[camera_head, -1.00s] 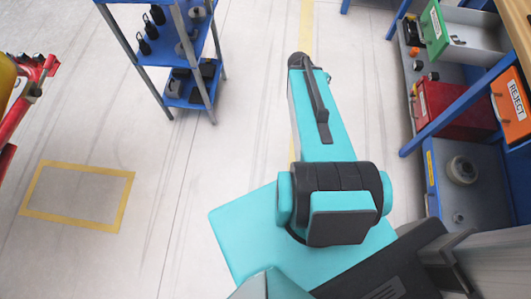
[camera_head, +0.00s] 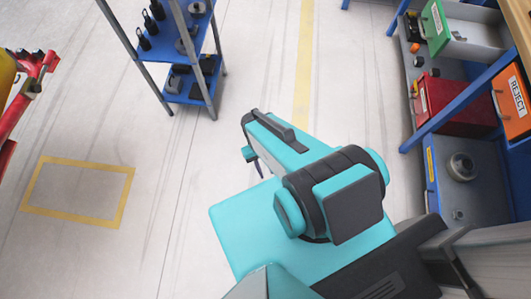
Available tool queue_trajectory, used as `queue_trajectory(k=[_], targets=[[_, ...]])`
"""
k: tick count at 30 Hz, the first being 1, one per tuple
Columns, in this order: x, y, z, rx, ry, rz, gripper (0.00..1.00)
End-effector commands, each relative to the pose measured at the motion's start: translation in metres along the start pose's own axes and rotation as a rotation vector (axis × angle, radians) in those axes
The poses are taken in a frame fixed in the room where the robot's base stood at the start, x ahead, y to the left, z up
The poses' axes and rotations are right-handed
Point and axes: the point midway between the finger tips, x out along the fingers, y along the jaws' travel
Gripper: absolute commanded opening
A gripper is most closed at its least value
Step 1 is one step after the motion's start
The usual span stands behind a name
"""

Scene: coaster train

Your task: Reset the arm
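My teal and black arm rises from the bottom middle of the head view. Its upper link runs up and to the left from a thick dark joint, ending over the bare floor. A small teal and dark part of the arm's far end, with a thin dark piece below it, peeks out left of that link. My gripper's fingers cannot be made out, as the link covers most of that end. Nothing held is visible.
A blue shelf rack (camera_head: 190,92) with dark parts stands at the upper left. A blue workbench with a red box (camera_head: 462,106), a green-fronted bin (camera_head: 436,28) and an orange REJECT bin (camera_head: 512,103) is at the right. A yellow floor square (camera_head: 78,161) lies left, with free floor around it.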

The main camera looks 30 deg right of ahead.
Motion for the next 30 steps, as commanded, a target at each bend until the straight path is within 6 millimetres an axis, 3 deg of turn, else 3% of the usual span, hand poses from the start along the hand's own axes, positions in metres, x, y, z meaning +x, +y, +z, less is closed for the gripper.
queue_trajectory(k=[8,16,30], targets=[[-0.001,0.0,0.0,0.001,0.001,0.0,0.27],[-0.016,0.001,0.007,0.002,0.001,0.001,0.27],[-0.014,0.001,0.006,0.002,0.002,0.001,0.27]])
